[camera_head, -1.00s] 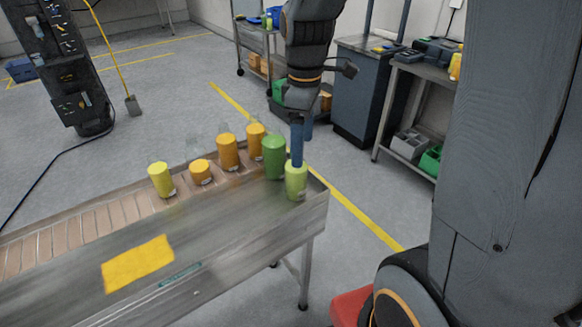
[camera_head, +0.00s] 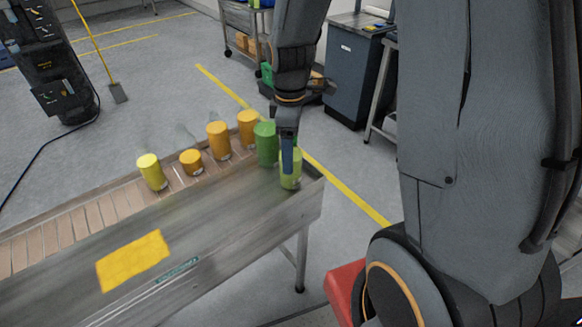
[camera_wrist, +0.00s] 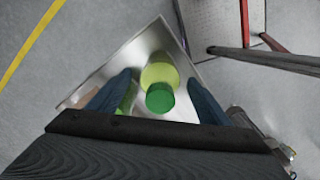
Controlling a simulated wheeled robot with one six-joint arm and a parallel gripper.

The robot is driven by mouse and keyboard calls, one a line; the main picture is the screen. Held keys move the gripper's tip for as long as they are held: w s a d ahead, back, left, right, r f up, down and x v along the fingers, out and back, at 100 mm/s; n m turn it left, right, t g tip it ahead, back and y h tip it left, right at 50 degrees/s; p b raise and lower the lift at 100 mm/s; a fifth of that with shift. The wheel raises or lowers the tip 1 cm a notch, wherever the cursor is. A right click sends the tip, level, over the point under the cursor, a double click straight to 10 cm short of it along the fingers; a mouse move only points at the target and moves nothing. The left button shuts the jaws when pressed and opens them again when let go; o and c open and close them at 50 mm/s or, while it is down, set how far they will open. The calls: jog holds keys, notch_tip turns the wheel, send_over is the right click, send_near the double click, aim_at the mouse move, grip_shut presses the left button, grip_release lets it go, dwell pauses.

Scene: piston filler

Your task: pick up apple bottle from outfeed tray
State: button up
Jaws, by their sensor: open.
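The apple bottle, light yellow-green (camera_head: 293,180), stands upright at the right end of the metal outfeed tray (camera_head: 215,228). My gripper (camera_head: 291,168) points down at it, one blue finger in front of the bottle, hiding part of it. In the wrist view the bottle (camera_wrist: 159,72) and its darker green cap (camera_wrist: 160,98) lie between the two spread fingers of my gripper (camera_wrist: 157,79). Gaps show on both sides of the cap; I cannot tell whether a finger touches the body.
A darker green bottle (camera_head: 266,144) stands close to the left of the apple bottle. Orange bottles (camera_head: 218,141) and a yellow-green one (camera_head: 151,172) stand further left along the tray.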

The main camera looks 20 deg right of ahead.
jog(key=shift+f, duration=0.15)
jog(key=c, duration=1.7)
grip_shut()
